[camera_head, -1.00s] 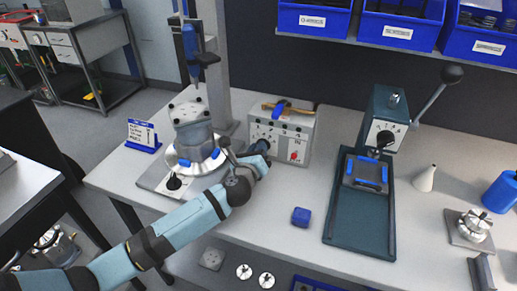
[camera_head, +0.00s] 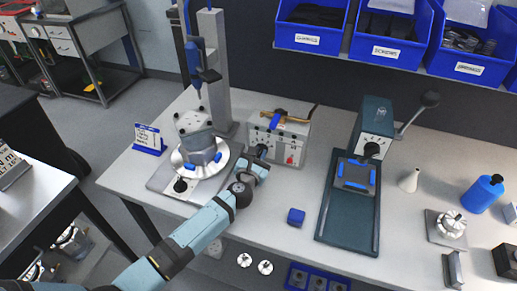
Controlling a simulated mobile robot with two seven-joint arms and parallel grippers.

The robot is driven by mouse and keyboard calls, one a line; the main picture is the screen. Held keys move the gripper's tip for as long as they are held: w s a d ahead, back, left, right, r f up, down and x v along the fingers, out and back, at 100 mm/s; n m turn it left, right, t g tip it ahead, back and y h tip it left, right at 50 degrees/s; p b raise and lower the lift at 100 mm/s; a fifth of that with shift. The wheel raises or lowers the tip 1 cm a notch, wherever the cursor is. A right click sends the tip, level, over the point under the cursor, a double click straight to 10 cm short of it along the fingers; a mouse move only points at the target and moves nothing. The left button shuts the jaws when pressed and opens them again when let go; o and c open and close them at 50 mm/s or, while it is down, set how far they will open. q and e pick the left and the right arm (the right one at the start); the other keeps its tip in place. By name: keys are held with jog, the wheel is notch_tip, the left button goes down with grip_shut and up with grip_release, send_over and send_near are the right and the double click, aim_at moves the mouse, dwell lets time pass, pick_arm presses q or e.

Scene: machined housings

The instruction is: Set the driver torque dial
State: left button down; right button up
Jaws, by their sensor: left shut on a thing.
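My right gripper is not in view.
A green arbor press (camera_head: 346,225) with a lever stands to the right. A small blue-and-white sign (camera_head: 148,140) stands left of the fixture. A white cone (camera_head: 409,180) and blue bottle (camera_head: 482,194) are farther right.

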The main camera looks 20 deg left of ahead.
pick_arm(q)
jog(key=shift+m+p, duration=0.65)
jog(key=shift+m, duration=0.65)
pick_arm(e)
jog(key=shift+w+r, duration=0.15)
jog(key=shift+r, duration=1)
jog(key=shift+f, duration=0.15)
pick_arm(q)
jog(key=c, duration=1.1)
grip_release()
jog(key=shift+c, duration=0.2)
jog(key=shift+s, duration=0.15)
jog(key=s, duration=1.2)
jog(key=shift+s+a+f, duration=0.1)
jog(key=shift+s+a, duration=0.05)
jog(key=shift+s, duration=0.65)
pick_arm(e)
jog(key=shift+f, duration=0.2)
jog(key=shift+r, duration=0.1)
